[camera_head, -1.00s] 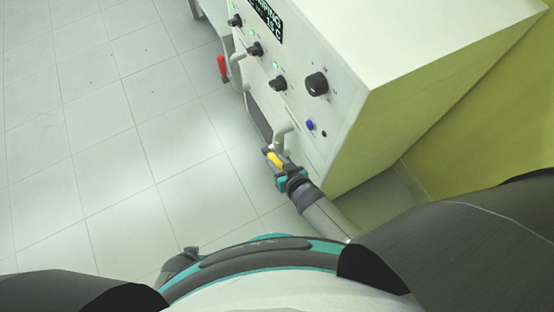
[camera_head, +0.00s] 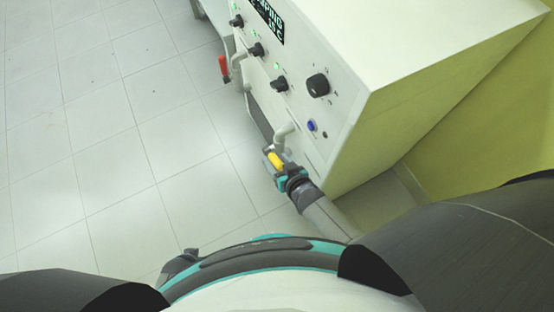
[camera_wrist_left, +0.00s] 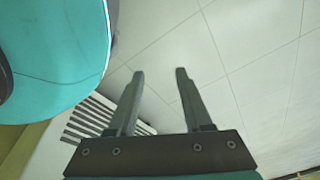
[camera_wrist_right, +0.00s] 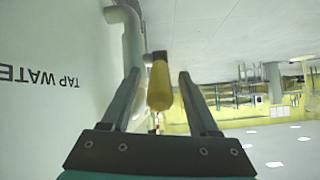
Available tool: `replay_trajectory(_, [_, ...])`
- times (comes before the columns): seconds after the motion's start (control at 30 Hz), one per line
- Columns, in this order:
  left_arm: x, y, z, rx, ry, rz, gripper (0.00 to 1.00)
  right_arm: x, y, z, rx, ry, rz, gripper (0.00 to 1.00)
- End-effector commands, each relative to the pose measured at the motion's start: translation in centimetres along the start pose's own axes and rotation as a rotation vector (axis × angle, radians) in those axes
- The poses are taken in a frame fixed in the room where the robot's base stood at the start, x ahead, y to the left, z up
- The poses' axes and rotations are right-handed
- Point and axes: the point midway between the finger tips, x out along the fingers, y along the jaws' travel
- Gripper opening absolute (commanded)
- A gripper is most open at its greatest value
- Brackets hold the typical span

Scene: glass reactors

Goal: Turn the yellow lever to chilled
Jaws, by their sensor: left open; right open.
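The yellow lever (camera_head: 275,159) is on a pale pipe (camera_head: 284,134) low on the front of the white machine. In the right wrist view the yellow lever (camera_wrist_right: 159,86) stands between the two fingers, with gaps on both sides. My right gripper (camera_head: 270,157) is open around the lever; its fingers (camera_wrist_right: 158,75) also show in the right wrist view. My left gripper (camera_wrist_left: 159,72) is open and empty above the tiled floor. The text "TAP WATE" (camera_wrist_right: 40,78) is on the white panel beside the pipe in the right wrist view.
A red lever (camera_head: 223,67) is on another pipe farther back. The tiled floor (camera_head: 110,150) to the left is clear. A yellow-green wall (camera_head: 480,130) stands at right.

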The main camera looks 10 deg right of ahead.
Motion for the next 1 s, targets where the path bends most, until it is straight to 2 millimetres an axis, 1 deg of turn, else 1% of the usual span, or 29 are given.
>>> replay_trajectory(0.23, [-0.2, -0.1, -0.1, -0.001, 0.011, -0.001, 0.50, -0.5, 0.0, 0.1, 0.000, -0.002, 0.001, 0.61])
replay_trajectory(0.3, [0.0, -0.6, 0.7, -0.001, 0.002, -0.007, 0.50, -0.9, 0.0, 0.1, 0.000, -0.003, 0.001, 0.61])
replay_trajectory(0.57, [-0.2, -1.7, 3.3, 0.002, -0.004, -0.020, 0.50, -2.7, 0.0, -0.1, 0.000, -0.002, 0.000, 0.61])
replay_trajectory(0.7, [-1.6, -1.0, 4.5, 0.003, -0.019, -0.009, 0.50, -5.0, 0.0, -0.2, -0.002, -0.003, 0.000, 0.61])
replay_trajectory(0.8, [-2.3, -0.5, 5.0, 0.005, -0.030, -0.002, 0.50, -6.2, -0.1, -0.2, -0.001, -0.002, 0.000, 0.61])
replay_trajectory(1.0, [-2.9, 0.2, 5.6, 0.006, -0.041, 0.008, 0.50, -7.4, 0.0, -0.1, 0.000, 0.000, 0.000, 0.61])
